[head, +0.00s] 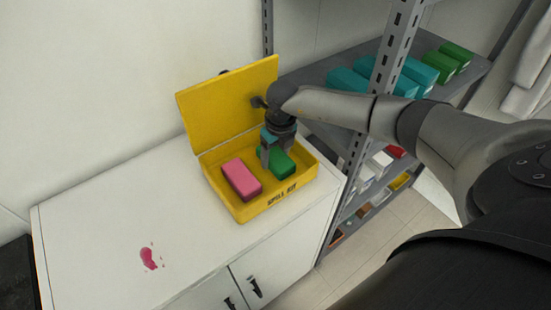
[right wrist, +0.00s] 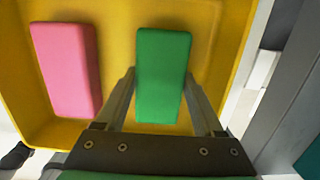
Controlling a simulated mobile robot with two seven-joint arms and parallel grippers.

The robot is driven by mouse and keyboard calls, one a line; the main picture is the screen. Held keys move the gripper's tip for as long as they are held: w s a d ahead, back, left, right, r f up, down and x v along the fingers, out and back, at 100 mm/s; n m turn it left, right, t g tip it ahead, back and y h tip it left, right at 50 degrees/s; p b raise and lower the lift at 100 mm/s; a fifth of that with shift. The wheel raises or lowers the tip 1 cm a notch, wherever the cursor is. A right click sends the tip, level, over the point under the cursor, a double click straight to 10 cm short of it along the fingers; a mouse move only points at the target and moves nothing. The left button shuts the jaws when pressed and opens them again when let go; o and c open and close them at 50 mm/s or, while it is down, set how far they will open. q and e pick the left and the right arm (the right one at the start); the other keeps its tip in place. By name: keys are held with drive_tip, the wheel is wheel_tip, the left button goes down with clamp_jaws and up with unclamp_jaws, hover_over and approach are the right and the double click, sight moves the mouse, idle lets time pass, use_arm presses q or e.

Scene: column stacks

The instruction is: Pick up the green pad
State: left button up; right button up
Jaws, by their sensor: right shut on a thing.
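The green pad (head: 284,167) lies in the right part of the open yellow spill kit box (head: 243,213), on the white cabinet. My right gripper (head: 270,155) reaches down into the box from above, over the pad. In the right wrist view the green pad (right wrist: 162,75) sits between the two fingers of the right gripper (right wrist: 160,90), which are shut on it. The pad still appears to be inside the box; whether it touches the floor of the box I cannot tell. My left gripper is not in view.
A pink pad (head: 241,179) lies beside the green one, at the left in the box. The yellow lid (head: 228,105) stands open behind. A metal shelf post (head: 385,80) and shelves with teal and green packs stand at the right. A pink spill (head: 149,258) marks the cabinet top.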

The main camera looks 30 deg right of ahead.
sight(278, 157)
drive_tip(key=c, duration=0.7)
drive_tip(key=shift+c, duration=0.3)
drive_tip(key=shift+r, duration=0.1)
drive_tip(key=shift+s+r, duration=0.2)
drive_tip(key=shift+r, duration=0.15)
drive_tip(key=r, duration=0.6)
drive_tip(key=shift+s+d+r, duration=0.1)
drive_tip(key=shift+s+r, duration=0.1)
drive_tip(key=s+d+b, duration=0.1)
drive_tip(key=s, duration=1.8)
drive_tip(key=shift+d, duration=0.2)
drive_tip(key=shift+s+f, duration=0.1)
